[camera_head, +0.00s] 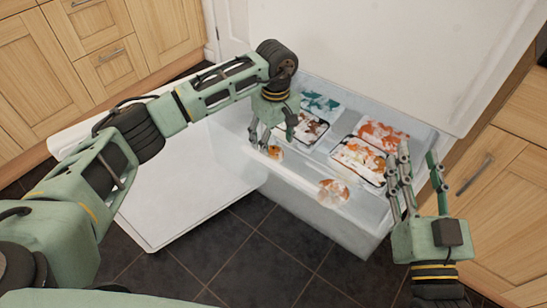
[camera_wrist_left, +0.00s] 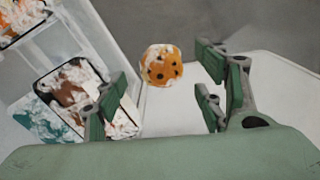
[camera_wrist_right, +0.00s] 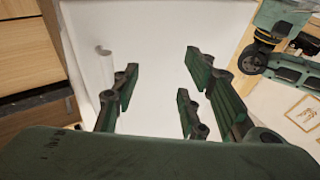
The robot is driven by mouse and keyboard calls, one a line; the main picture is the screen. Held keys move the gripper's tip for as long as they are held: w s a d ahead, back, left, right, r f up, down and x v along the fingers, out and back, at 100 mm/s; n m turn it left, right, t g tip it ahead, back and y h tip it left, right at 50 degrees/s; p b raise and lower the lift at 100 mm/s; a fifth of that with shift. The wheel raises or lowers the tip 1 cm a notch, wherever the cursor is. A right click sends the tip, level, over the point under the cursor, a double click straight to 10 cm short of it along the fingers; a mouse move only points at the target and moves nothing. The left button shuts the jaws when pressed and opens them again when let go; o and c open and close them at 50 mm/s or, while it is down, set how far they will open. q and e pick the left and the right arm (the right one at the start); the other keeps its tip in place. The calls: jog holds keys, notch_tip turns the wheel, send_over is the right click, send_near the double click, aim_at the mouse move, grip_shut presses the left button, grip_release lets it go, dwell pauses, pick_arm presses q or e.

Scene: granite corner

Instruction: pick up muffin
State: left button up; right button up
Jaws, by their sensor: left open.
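A small orange-and-white muffin with dark spots (camera_wrist_left: 160,66) lies near the drawer's edge, between the drawer and the white panel. In the head view the muffin (camera_head: 275,152) is partly hidden at my left gripper's fingertips. My left gripper (camera_head: 267,143) points down above it, open. In the left wrist view the muffin shows ahead, between the spread fingers (camera_wrist_left: 160,100). I cannot tell whether the fingers touch it. My right gripper (camera_head: 417,178) is raised at the drawer's right side, open and empty; its spread fingers also show in the right wrist view (camera_wrist_right: 155,95).
The pulled-out translucent drawer (camera_head: 345,232) holds several food trays: a teal one (camera_head: 318,102), a brown-and-white one (camera_head: 312,128) and orange-and-white ones (camera_head: 381,134). Another orange-and-white item (camera_head: 333,192) shows at the drawer's front. An open white door (camera_head: 180,190) stands left. Wooden cabinets (camera_head: 60,60) border the space.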

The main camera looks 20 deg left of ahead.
aim_at(274, 149)
pick_arm(q)
jog(key=shift+f, duration=0.4)
jog(key=f, duration=0.1)
jog(key=f+b, duration=0.1)
jog(key=f, duration=0.1)
jog(key=f+b, duration=0.1)
jog(key=shift+w+a+f, duration=0.2)
jog(key=shift+w+f, duration=0.05)
jog(key=shift+f, duration=0.1)
pick_arm(e)
jog(key=s+r+t+y, duration=0.1)
jog(key=s+r+t, duration=0.3)
jog(key=r, duration=0.4)
jog(key=shift+s+r+t+y, duration=0.25)
jog(key=shift+t+y, duration=0.15)
jog(key=shift+t, duration=0.3)
pick_arm(q)
jog(key=shift+c, duration=0.3)
jog(key=c, duration=0.6)
pick_arm(e)
jog(key=shift+w, duration=0.1)
